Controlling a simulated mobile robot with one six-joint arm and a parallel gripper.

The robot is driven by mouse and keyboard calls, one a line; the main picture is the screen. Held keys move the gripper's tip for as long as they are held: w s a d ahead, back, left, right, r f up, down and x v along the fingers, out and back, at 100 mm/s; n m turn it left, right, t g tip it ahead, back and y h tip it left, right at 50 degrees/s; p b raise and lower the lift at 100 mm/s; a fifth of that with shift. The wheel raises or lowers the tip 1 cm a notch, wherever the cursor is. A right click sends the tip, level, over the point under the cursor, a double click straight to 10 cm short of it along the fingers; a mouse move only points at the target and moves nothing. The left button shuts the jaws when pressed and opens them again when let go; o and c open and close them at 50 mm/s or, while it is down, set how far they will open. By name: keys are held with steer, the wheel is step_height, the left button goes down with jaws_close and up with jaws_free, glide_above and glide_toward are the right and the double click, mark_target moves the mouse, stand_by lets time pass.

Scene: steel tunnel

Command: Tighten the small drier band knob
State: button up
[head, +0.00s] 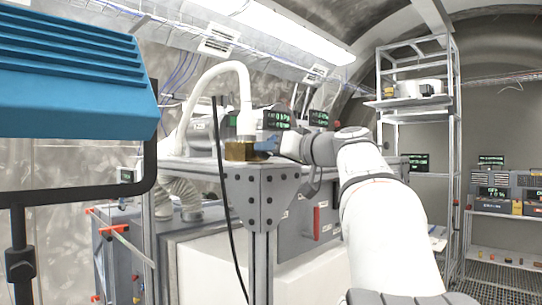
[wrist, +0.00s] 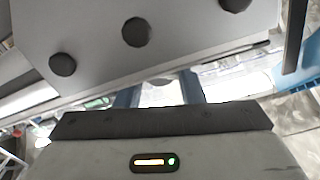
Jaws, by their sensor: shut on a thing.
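My gripper (head: 266,144) is at the top corner of the steel frame, beside a brass-coloured block (head: 239,151) under the white hose (head: 240,85). Its blue fingers also show in the wrist view (wrist: 160,90), with a narrow gap between them. They are shut on the small drier band knob, which is mostly hidden by the fingers and the gripper body. I cannot make out the knob's shape or how far it is turned.
A grey corner plate (head: 265,200) with dark round bolts is just below my gripper; a bolted grey plate (wrist: 100,45) fills the upper wrist view. A black cable (head: 228,210) hangs in front. A blue lamp housing (head: 70,85) on a stand blocks the left. A shelf rack (head: 455,150) stands right.

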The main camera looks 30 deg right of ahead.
steer(key=shift+m, duration=0.7)
steer(key=o, duration=1)
steer(key=shift+s, duration=0.1)
steer(key=b+v, duration=0.3)
steer(key=v, duration=0.4)
steer(key=shift+s+d, duration=0.15)
steer(key=shift+s, duration=0.2)
